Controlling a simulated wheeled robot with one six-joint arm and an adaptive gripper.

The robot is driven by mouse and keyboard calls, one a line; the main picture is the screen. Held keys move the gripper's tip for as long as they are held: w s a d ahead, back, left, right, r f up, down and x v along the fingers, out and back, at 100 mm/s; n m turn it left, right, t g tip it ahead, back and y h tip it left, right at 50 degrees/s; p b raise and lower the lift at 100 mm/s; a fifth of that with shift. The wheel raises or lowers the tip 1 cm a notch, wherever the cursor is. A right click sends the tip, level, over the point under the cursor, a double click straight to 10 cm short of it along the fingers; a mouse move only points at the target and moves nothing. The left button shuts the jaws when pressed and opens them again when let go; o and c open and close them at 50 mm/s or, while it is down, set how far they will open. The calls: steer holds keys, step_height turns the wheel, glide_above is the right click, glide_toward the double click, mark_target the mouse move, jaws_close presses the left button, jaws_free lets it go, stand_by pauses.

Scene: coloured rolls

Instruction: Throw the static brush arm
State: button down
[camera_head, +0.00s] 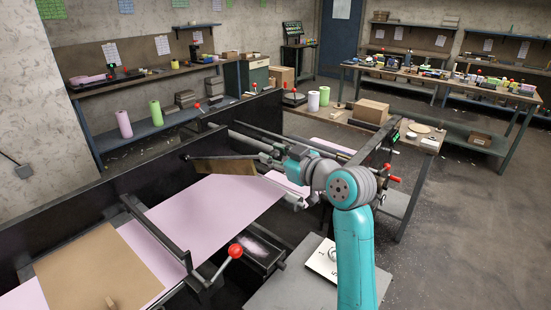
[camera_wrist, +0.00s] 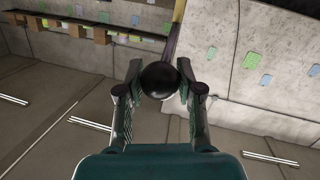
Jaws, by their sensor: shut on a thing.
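In the head view, a bar with brown bristles (camera_head: 222,166), which looks like the static brush, sits tilted above the pink web (camera_head: 225,205) of the machine. My gripper (camera_head: 268,155) is at the right end of that bar, small and partly hidden among the machine's rods. In the wrist view, my gripper (camera_wrist: 158,88) is shut on a round black knob (camera_wrist: 158,79), with one finger on each side of it. A dark rod (camera_wrist: 174,40) runs upward behind the knob. How the knob joins the brush is hidden in the head view.
A red-knobbed lever (camera_head: 235,251) stands at the machine's near side. A brown sheet (camera_head: 90,265) lies on the web at left. Dark side frames and rollers surround my arm. A bench with a cardboard box (camera_head: 371,110) stands behind. Floor at right is clear.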

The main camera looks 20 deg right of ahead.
steer(key=c, duration=0.7)
jaws_free()
steer(key=shift+s+a+r, duration=0.1)
steer(key=shift+r, duration=0.4)
steer(key=shift+c, duration=0.2)
steer(key=shift+f, duration=0.1)
steer(key=shift+f, duration=0.1)
steer(key=v, duration=1.2)
